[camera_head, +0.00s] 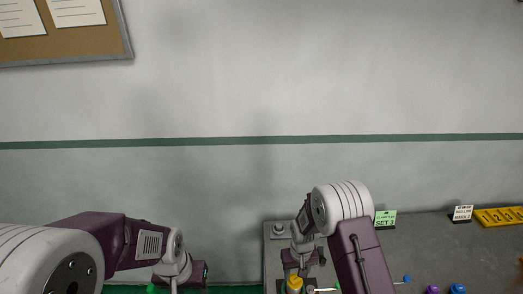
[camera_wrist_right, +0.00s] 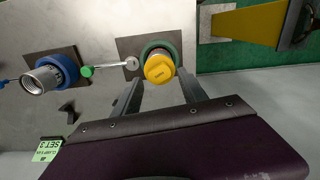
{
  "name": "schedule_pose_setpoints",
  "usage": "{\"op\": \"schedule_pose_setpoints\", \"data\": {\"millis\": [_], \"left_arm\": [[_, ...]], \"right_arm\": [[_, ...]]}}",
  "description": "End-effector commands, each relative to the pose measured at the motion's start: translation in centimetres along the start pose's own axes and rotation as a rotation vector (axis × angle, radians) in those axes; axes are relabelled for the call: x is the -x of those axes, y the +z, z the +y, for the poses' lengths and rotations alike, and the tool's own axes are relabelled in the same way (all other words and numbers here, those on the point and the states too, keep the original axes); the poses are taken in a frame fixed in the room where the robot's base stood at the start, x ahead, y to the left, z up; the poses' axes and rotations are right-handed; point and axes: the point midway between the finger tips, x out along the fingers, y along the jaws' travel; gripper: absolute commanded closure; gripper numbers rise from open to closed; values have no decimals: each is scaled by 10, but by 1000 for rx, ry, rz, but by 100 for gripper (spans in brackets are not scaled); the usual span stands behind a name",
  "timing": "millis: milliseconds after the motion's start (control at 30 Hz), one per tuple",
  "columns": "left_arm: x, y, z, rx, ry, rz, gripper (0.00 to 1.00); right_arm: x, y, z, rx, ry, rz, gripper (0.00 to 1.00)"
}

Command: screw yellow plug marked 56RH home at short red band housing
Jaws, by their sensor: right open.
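A yellow plug (camera_wrist_right: 159,68) with a hex-like head sits at a green-ringed fitting (camera_wrist_right: 172,48) on a square plate in the right wrist view. Its marking is not readable. In the head view a yellow piece (camera_head: 294,283) shows at the bottom edge, below my right gripper (camera_head: 298,272). In the right wrist view my right gripper (camera_wrist_right: 160,92) is open, its fingers apart below and to either side of the plug; contact cannot be told. My left gripper (camera_head: 175,286) is cut off at the bottom edge.
A blue-ringed housing with a silver threaded end (camera_wrist_right: 42,79) stands left of the plug. Between them is a small rod with a green knob (camera_wrist_right: 86,71). A yellow bar (camera_wrist_right: 250,22) lies at upper right.

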Motion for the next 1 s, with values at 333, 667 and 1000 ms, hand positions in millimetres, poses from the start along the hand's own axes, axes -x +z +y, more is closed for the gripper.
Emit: {"op": "schedule_pose_setpoints", "data": {"millis": [333,667,1000], "left_arm": [[0,0,0,0,0,0,53],[-12,1,0,0,0,0,53],[-10,1,0,0,0,0,53]], "right_arm": [[0,0,0,261,0,0,50],[-16,0,0,258,0,0,50],[-14,1,1,257,0,0,50]]}}
